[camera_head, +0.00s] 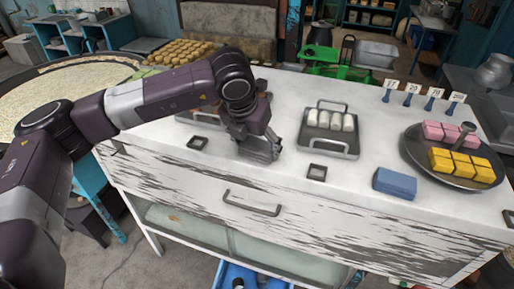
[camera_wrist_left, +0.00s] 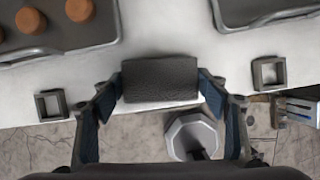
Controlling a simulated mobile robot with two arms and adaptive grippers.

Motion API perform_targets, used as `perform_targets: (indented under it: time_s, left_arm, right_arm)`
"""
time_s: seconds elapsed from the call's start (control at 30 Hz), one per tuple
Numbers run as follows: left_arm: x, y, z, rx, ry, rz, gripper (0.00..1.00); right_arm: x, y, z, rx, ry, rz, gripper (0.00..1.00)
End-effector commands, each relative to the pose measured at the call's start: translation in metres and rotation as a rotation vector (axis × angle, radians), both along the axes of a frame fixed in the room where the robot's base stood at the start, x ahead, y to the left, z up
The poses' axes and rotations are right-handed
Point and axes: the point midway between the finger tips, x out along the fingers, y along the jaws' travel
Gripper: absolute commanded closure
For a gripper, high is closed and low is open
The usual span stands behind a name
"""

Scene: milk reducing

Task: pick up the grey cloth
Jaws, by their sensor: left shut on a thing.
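The grey cloth (camera_wrist_left: 160,79) shows in the left wrist view as a dark, thick, folded-looking rectangle. It lies between the two fingers of my left gripper (camera_wrist_left: 159,92), which touch its left and right ends. In the head view my left gripper (camera_head: 260,148) points down at the front part of the white counter, above the drawer. The cloth is hidden behind the gripper there. I cannot tell whether it still touches the counter. My right gripper is not in view.
The white counter (camera_head: 280,176) holds a tray with white pieces (camera_head: 331,133), a blue block (camera_head: 395,183) and a round dark plate (camera_head: 424,158) with pink and yellow pieces. Small square frames (camera_head: 317,172) lie near the front edge. A green scale (camera_head: 340,62) stands behind.

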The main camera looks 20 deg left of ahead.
Motion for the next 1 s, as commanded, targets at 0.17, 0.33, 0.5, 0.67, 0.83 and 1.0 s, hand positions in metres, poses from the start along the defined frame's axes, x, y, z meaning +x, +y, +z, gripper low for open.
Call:
perform_targets:
  time_s: [0.17,0.33,0.5,0.67,0.83,1.0]
  left_arm:
    - [0.001,0.0,0.021,-0.002,-0.005,0.0,0.56]
    - [0.002,-0.001,0.064,-0.003,-0.01,0.001,0.56]
    - [0.001,-0.001,0.116,-0.002,-0.008,0.0,0.56]
    - [0.001,-0.001,0.156,-0.002,-0.005,0.0,0.56]
    - [0.001,-0.001,0.183,0.001,-0.003,0.0,0.56]
    - [0.0,0.0,0.193,0.0,-0.001,0.0,0.56]
  right_arm:
    - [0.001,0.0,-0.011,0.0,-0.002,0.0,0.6]
    - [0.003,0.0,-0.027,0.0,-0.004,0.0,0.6]
    - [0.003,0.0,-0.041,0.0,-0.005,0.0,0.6]
    - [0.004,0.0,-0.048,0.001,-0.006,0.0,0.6]
    - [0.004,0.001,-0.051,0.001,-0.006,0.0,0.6]
    - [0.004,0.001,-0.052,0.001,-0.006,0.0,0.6]
